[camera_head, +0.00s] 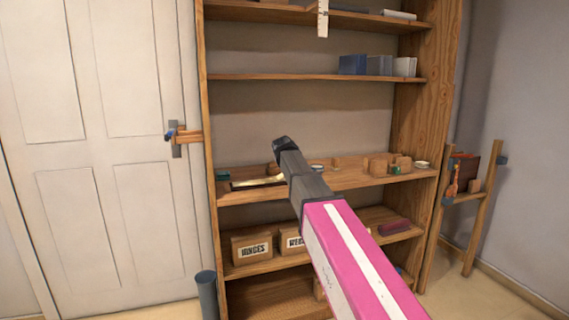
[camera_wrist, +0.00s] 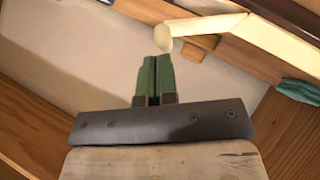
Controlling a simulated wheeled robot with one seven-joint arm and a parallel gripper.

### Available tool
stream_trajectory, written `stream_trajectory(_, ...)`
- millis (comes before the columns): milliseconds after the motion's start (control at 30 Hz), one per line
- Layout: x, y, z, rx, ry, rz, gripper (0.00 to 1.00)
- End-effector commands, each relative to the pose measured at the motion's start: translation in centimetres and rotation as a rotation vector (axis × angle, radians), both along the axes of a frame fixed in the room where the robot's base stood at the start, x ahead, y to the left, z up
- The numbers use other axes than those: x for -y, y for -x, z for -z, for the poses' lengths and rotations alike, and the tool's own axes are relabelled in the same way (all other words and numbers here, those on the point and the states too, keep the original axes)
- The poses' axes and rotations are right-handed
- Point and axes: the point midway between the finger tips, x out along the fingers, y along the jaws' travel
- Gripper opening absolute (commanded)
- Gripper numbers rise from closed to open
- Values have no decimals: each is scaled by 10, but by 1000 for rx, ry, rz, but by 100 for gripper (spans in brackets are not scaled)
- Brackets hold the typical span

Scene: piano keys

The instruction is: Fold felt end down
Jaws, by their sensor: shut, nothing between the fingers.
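My gripper (camera_wrist: 155,66) shows in the wrist view with its two green fingers side by side, shut and empty. A cream, bar-shaped piece (camera_wrist: 210,26) crosses the top of that view. Its near end (camera_wrist: 163,40) bends down just beyond my fingertips; I cannot tell whether they touch, or which part is felt. In the head view a cream strip (camera_head: 258,183) lies on the middle shelf, on a dark base, partly hidden by my arm. My fingertips cannot be made out there.
The wooden shelf (camera_head: 350,181) holds small wooden blocks (camera_head: 377,167) to the right of my arm. Labelled boxes (camera_head: 251,246) stand on the shelf below. In the wrist view a teal item (camera_wrist: 298,92) lies at the right. A white door (camera_head: 100,150) is at the left.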

Motion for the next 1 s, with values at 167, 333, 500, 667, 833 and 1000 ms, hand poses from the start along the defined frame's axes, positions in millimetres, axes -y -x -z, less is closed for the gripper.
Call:
stream_trajectory(167,6,-2,4,1,6,-1,0)
stream_trajectory(333,9,-2,6,2,8,-1,0)
stream_trajectory(500,10,-3,6,2,8,-1,0)
stream_trajectory(667,10,-3,6,2,9,-1,0)
stream_trajectory(833,9,-3,6,2,9,-1,0)
stream_trajectory(1000,9,-3,4,2,9,-1,0)
